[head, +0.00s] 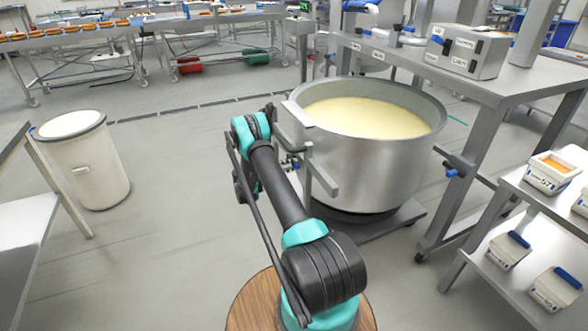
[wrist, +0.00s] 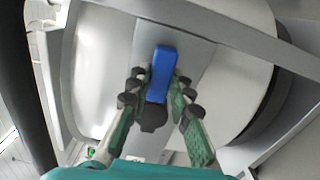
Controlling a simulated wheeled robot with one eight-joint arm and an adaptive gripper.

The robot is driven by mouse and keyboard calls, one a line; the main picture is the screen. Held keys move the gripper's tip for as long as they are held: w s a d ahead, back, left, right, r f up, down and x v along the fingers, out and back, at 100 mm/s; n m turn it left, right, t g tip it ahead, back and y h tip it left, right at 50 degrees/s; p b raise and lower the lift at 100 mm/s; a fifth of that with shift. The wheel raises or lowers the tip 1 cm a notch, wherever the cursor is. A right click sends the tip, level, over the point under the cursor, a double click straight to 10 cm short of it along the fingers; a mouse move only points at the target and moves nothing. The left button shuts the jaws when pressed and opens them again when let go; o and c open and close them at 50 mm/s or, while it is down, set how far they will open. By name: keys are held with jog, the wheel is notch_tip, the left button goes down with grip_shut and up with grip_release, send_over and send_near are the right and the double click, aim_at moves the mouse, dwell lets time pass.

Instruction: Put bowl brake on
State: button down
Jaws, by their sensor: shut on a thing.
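The large steel bowl (head: 375,175) stands on a low base in the head view and holds a pale yellow mass (head: 365,117). In the wrist view, the blue brake handle (wrist: 163,62) on a dark stem stands in front of a pale metal surface. My gripper (wrist: 160,86) has its fingers on both sides of the blue handle and is shut on it. In the head view my arm reaches to the left side of the bowl, and the fingers are mostly hidden by the arm there.
A white bin (head: 85,165) stands at the left. A steel table (head: 465,75) stands behind and right of the bowl. A lower shelf unit at the right carries white tubs (head: 550,172). The floor between bin and bowl is clear.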

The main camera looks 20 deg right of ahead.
jog(key=shift+f+m, duration=0.25)
jog(key=shift+m, duration=0.25)
jog(key=c, duration=1.4)
grip_release()
jog(key=shift+o, duration=0.2)
jog(key=shift+a, duration=0.15)
jog(key=a, duration=1.1)
jog(key=shift+s+a, duration=0.2)
jog(key=shift+a, duration=0.15)
